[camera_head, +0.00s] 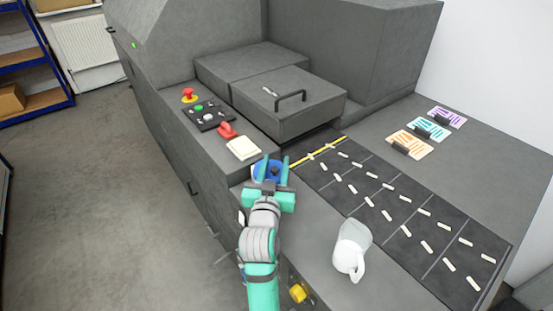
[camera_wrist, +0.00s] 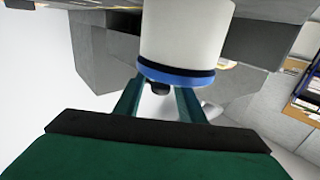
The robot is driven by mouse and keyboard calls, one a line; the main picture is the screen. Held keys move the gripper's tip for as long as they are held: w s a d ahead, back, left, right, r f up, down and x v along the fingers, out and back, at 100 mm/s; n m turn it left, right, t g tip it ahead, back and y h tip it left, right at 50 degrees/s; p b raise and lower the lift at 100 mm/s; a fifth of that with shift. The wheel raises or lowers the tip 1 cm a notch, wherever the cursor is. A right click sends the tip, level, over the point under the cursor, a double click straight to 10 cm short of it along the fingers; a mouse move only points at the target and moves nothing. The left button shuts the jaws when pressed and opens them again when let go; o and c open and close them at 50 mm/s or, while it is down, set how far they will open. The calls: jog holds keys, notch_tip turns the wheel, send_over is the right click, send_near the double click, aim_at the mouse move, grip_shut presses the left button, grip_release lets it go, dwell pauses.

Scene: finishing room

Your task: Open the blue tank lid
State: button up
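The blue tank lid (camera_head: 266,171) sits at the machine's near edge in the head view, partly hidden by my gripper. In the wrist view, the white tank (camera_wrist: 185,35) hangs down from the top of the picture, with the blue lid (camera_wrist: 175,76) at its lower end. A small dark piece (camera_wrist: 160,89) shows at the lid's edge, between the fingers. My gripper (camera_head: 272,165) is at the lid with its two fingers apart. Its fingers (camera_wrist: 158,98) also show spread in the wrist view, and nothing is clearly clamped. Whether they touch the lid I cannot tell.
A red lever (camera_head: 227,130), a cream block (camera_head: 243,148) and a button panel (camera_head: 206,114) stand just behind the lid. A dark belt (camera_head: 380,200) with several white pieces lies to the right. A white jug (camera_head: 351,250) stands at the front right.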

jog(key=shift+w+d, duration=0.2)
jog(key=shift+w, duration=1)
jog(key=shift+c, duration=0.5)
grip_shut()
